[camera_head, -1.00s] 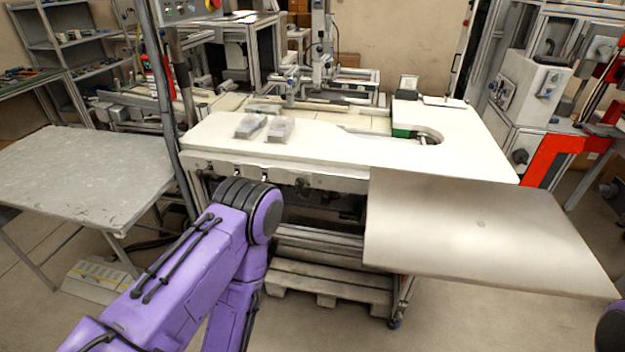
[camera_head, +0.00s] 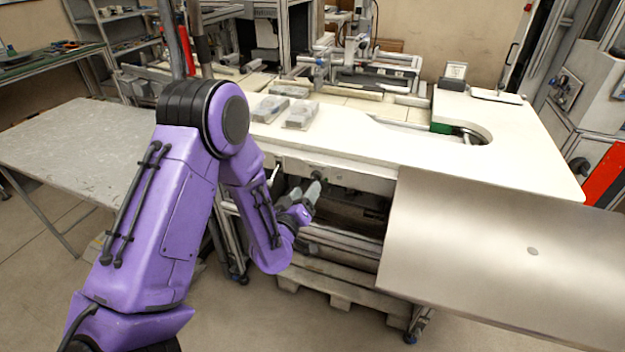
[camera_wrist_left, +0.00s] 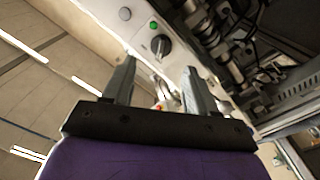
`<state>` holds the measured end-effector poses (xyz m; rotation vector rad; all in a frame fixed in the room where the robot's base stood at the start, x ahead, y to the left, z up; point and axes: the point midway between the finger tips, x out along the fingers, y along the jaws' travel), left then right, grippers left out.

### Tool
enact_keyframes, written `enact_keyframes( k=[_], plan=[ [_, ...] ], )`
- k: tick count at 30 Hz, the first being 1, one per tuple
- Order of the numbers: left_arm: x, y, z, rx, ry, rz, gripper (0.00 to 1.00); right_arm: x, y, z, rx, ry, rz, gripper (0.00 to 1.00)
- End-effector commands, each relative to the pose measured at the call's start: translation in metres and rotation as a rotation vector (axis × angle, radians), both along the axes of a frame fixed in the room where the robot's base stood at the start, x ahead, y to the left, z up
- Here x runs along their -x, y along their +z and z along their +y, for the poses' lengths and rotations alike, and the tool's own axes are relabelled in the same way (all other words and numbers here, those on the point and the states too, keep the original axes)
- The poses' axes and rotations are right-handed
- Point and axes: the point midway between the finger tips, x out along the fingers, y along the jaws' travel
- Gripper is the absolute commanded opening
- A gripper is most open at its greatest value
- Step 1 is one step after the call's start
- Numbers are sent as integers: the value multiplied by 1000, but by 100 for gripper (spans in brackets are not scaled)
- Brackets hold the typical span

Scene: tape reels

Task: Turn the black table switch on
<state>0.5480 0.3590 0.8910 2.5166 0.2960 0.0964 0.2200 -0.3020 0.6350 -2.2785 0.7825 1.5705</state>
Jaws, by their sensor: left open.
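The black rotary switch (camera_wrist_left: 161,45) is on the pale front panel of the table, with a green round button (camera_wrist_left: 153,25) next to it in the left wrist view. My left gripper (camera_wrist_left: 158,66) is open and empty. Its two fingers point at the panel, with the switch between and beyond their tips; I see no contact. In the head view my left gripper (camera_head: 308,192) is just below the front edge of the white table (camera_head: 365,146), close to the panel. My right gripper is out of view.
A metal sheet surface (camera_head: 500,255) juts out at the table's front right. A grey table (camera_head: 75,150) stands at the left. Grey packs (camera_head: 300,115) lie on the white table top. A wooden pallet (camera_head: 345,285) is underneath.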

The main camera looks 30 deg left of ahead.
Motion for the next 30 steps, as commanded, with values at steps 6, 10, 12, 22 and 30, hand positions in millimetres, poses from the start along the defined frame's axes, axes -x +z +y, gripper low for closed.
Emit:
enact_keyframes(
  k=[6, 10, 12, 22, 30],
  plan=[
    [-43, 2, 11, 0, 3, 1, 57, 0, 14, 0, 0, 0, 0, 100],
    [-56, 0, 14, 1, 0, 3, 57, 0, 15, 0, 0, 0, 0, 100],
    [-59, 0, 15, 1, 1, 3, 57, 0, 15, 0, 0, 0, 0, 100],
    [-59, -1, 14, 1, 1, 4, 21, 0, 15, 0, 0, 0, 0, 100],
    [-59, -1, 14, -7, 1, 6, 3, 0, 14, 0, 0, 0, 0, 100]
  ],
)
